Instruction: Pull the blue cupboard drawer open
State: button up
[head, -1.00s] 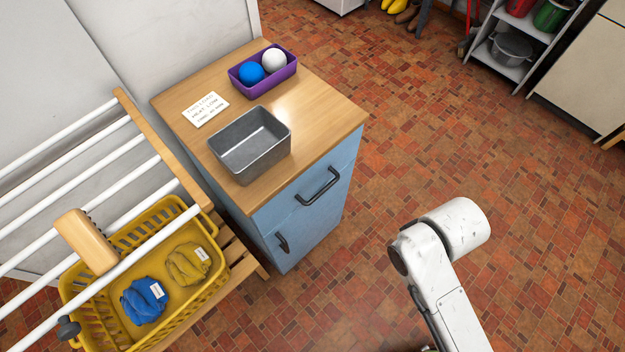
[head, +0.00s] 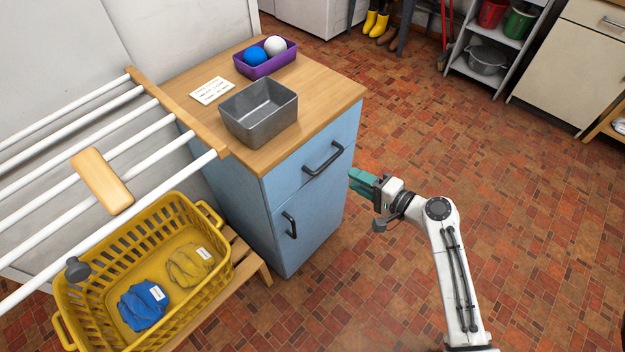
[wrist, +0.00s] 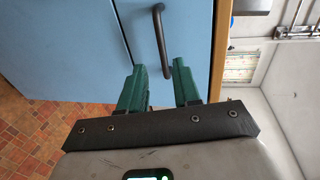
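The blue cupboard (head: 318,222) stands left of my arm, with a wooden top. Its drawer (head: 290,182) is at the top of the front, looks shut, and has a dark bar handle (head: 323,159). My gripper (head: 356,181) has green fingers and is just right of the drawer front in the head view. In the wrist view my gripper (wrist: 160,75) is open, its two fingers apart and pointing at the drawer front. The handle (wrist: 160,40) shows ahead, in line with the gap between the fingers. Nothing is between the fingertips.
On the wooden top (head: 317,104) are a grey metal tin (head: 262,125), a purple box (head: 252,72) with two balls, and a card (head: 212,91). A drying rack and yellow basket (head: 85,315) stand at left. The floor before the cupboard is clear.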

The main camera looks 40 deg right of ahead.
aim_at(327, 162)
jog(key=x, duration=1)
jog(key=shift+w+p, duration=0.35)
jog(key=shift+w, duration=0.05)
jog(key=shift+c, duration=0.2)
grip_shut()
